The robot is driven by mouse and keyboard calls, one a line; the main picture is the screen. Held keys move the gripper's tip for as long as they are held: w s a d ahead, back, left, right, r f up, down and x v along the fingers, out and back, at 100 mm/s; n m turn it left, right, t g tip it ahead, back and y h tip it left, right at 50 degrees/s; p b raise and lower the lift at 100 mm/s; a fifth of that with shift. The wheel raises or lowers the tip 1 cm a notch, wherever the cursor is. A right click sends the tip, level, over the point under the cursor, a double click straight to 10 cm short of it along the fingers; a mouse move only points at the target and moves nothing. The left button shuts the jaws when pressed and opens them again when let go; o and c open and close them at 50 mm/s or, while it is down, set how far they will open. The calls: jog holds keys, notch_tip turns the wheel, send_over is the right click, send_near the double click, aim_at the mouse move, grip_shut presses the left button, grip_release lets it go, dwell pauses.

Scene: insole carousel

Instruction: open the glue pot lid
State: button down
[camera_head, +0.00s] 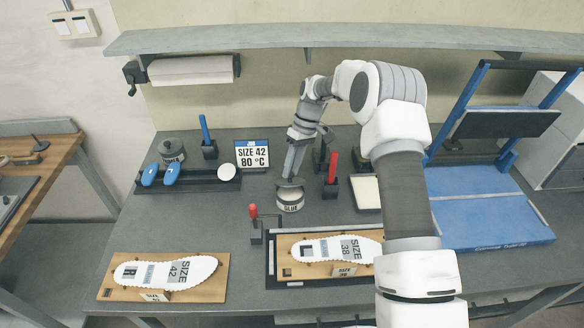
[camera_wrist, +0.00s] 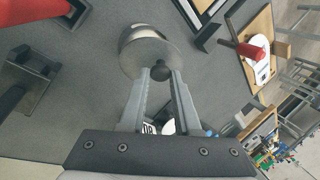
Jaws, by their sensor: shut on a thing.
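The glue pot (camera_head: 290,203), a small pale round pot with a label on its front, stands on the grey bench in the middle of the head view. Its dark grey lid (camera_head: 290,187) shows at the top of the pot. My gripper (camera_head: 290,180) comes down from above and is shut on the lid's knob. In the wrist view the fingertips (camera_wrist: 162,72) close at the knob in front of the round grey lid (camera_wrist: 148,56). The pale pot (camera_wrist: 141,33) shows partly behind the lid. I cannot tell whether the lid is clear of the rim.
Red-handled tools (camera_head: 332,168) stand right of the pot, and another stands in front. A board with an insole (camera_head: 340,249) lies in front. A dark pot (camera_head: 172,151) and a size sign (camera_head: 252,154) stand left. A blue press (camera_head: 490,205) is at right.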

jog(key=shift+w+r+g, duration=0.15)
jog(key=shift+w+g, duration=0.4)
jog(key=shift+g, duration=0.15)
jog(key=shift+w+r+g+b, duration=0.2)
jog(key=shift+w+g+b, duration=0.4)
jog(key=shift+g, duration=0.2)
dwell(0.3)
jog(key=c, duration=0.6)
grip_release()
jog(key=shift+r, duration=0.3)
jog(key=s+d+r+b, duration=0.1)
jog(key=d+r, duration=0.2)
jog(key=s+d+r, duration=0.1)
jog(key=d+r, duration=0.3)
jog(key=s+d+r+b, duration=0.1)
jog(key=s+d+r, duration=0.1)
jog(key=d+r, duration=0.1)
jog(key=shift+s+d+r+b, duration=0.1)
jog(key=shift+d+r+b, duration=0.15)
jog(key=shift+d, duration=0.2)
